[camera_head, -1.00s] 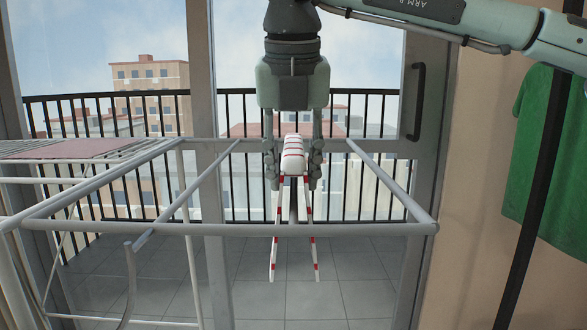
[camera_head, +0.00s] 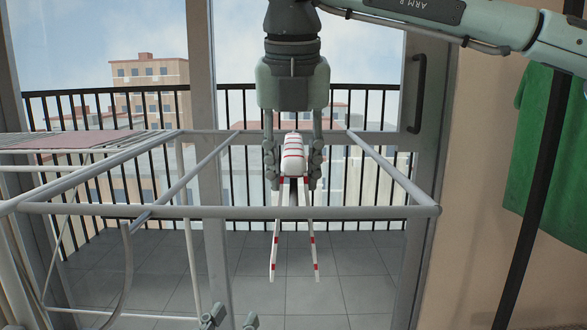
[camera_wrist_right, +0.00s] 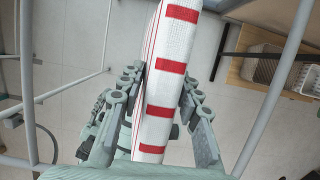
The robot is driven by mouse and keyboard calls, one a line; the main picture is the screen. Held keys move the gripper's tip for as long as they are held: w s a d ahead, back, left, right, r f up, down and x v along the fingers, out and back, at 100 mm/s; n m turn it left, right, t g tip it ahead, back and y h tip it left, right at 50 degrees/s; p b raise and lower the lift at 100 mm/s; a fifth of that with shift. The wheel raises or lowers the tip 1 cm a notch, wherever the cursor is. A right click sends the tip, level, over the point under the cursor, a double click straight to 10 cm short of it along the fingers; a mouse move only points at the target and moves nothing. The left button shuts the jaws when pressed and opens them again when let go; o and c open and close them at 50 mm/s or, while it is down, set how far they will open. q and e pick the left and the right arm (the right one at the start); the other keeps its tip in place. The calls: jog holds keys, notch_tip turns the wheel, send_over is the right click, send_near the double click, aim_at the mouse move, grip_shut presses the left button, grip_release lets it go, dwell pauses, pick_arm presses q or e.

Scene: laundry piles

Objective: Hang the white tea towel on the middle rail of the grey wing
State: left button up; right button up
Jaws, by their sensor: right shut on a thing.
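The white tea towel (camera_head: 293,155) with red stripes is folded over, its two tails hanging down. My right gripper (camera_head: 293,178) is shut on it from above, with a finger on each side. The right wrist view shows the towel (camera_wrist_right: 165,85) between the fingers (camera_wrist_right: 165,110). The grey wing (camera_head: 360,212) extends toward the balcony door. Its middle rail (camera_head: 293,196) shows between the two tails; I cannot tell whether the towel's fold touches it. My left gripper (camera_head: 229,321) shows only its fingertips at the bottom edge, apart and empty.
The wing's left rail (camera_head: 195,168) and right rail (camera_head: 392,170) lie on either side and look bare. Cloth (camera_head: 75,141) lies on the rack at left. A green garment (camera_head: 540,150) hangs at right.

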pick_arm(q)
jog(key=shift+s+d+r+t+h+b, duration=0.1)
jog(key=shift+s+r+t+h, duration=0.2)
jog(key=shift+r, duration=0.3)
jog(key=shift+s+d+r+t+h+b, duration=0.15)
jog(key=shift+r+t, duration=0.2)
jog(key=shift+r, duration=0.2)
jog(key=shift+s+d+r+t+h+b, duration=0.15)
jog(key=shift+s+r+t, duration=0.15)
jog(key=shift+r, duration=0.3)
pick_arm(e)
jog(key=shift+f, duration=0.5)
jog(key=o, duration=1.3)
pick_arm(q)
jog(key=shift+a, duration=0.1)
